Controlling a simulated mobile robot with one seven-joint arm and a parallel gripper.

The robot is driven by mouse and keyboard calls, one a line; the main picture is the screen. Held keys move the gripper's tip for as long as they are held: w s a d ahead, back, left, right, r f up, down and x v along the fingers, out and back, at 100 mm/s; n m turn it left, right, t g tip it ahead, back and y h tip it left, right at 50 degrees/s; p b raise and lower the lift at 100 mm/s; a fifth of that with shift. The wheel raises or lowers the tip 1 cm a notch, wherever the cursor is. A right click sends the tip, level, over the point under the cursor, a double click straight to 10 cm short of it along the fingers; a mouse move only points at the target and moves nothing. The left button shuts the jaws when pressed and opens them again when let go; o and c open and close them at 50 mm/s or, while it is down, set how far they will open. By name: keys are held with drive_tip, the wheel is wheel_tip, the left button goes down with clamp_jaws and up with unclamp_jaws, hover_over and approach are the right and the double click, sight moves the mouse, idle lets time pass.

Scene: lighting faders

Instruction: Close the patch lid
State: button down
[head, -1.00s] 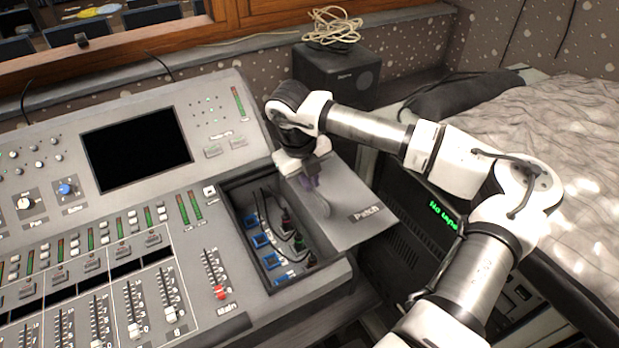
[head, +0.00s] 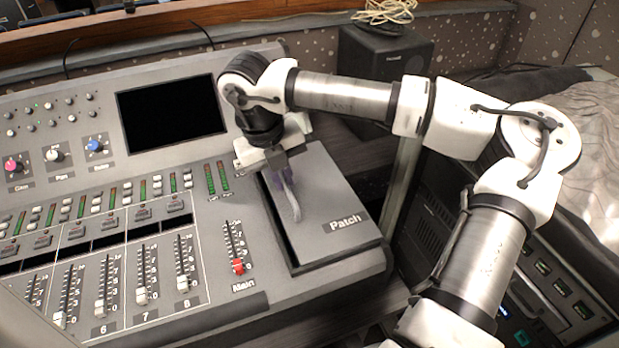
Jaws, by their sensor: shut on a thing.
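The patch lid (head: 345,205) is a grey panel marked "Patch" at the right end of the mixing console. It now lies over the patch bay, and the sockets and cables are hidden under it. A thin dark gap shows along its left edge, so I cannot tell if it is fully flush. A curved light handle (head: 293,203) stands on the lid. My gripper (head: 285,182) comes down over the lid's left part and is shut on this handle.
The console's faders, with the red Main fader (head: 238,266), lie left of the lid. A dark screen (head: 172,113) is behind. A black speaker (head: 385,80) with a coiled cable stands at the back. A rack (head: 545,290) and bed are at the right.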

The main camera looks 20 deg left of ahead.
drive_tip(key=shift+s+a, duration=0.55)
drive_tip(key=shift+r, duration=0.1)
drive_tip(key=c, duration=1.5)
unclamp_jaws()
drive_tip(key=shift+s+a, duration=0.1)
drive_tip(key=shift+a, duration=0.1)
drive_tip(key=shift+d, duration=0.1)
drive_tip(key=shift+r, duration=0.2)
wheel_tip(320, 180, up, 13)
drive_tip(key=s+a+b, duration=0.2)
